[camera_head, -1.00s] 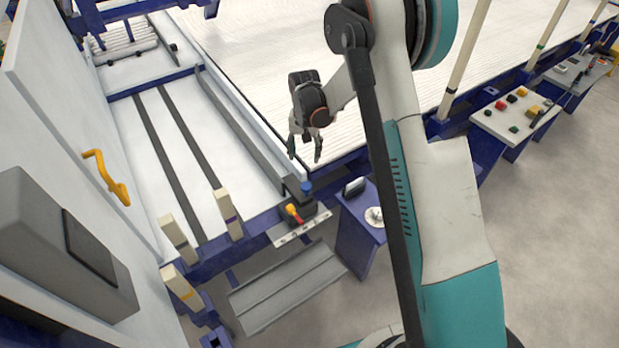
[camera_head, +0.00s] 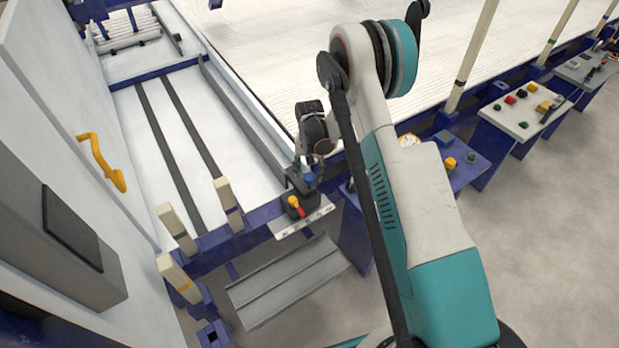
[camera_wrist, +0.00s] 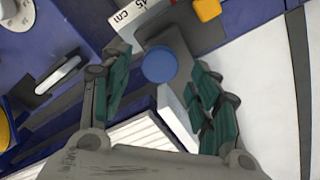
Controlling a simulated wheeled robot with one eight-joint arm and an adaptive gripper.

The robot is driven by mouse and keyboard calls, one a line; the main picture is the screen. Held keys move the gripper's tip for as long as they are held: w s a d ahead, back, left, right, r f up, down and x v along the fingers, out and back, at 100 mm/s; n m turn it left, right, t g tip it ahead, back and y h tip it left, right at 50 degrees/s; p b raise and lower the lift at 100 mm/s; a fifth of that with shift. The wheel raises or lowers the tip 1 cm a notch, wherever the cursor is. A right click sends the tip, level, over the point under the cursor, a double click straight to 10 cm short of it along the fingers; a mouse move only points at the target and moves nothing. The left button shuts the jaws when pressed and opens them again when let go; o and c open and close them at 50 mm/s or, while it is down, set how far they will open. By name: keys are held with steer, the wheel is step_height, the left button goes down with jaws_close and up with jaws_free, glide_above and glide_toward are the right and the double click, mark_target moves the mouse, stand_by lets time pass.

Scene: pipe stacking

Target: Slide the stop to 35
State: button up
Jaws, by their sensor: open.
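The stop (camera_head: 295,184) is a dark block on the rail at the front of the white bed, with a blue knob (camera_head: 309,179) on top. A red and yellow lever (camera_head: 296,206) sits in front of it. The white scale (camera_head: 304,222) lies below; in the wrist view the scale (camera_wrist: 133,14) shows "45" and "cm". I cannot read the stop's exact setting. My gripper (camera_head: 308,167) is open just above the stop. In the wrist view, the blue knob (camera_wrist: 160,64) appears between the open fingertips of my gripper (camera_wrist: 159,62); I see no clear contact.
A yellow handle (camera_head: 102,162) is on the left wall panel. Cream posts (camera_head: 228,204) stand at the front of the bed. A blue side table (camera_head: 462,170) with buttons is at the right, partly behind my arm. Grey floor is open at far right.

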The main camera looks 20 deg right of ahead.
steer(key=shift+f, duration=1.1)
jaws_close()
steer(key=a, duration=0.1)
steer(key=s+a, duration=0.1)
steer(key=a, duration=0.3)
steer(key=shift+s, duration=0.3)
steer(key=shift+d, duration=0.1)
jaws_free()
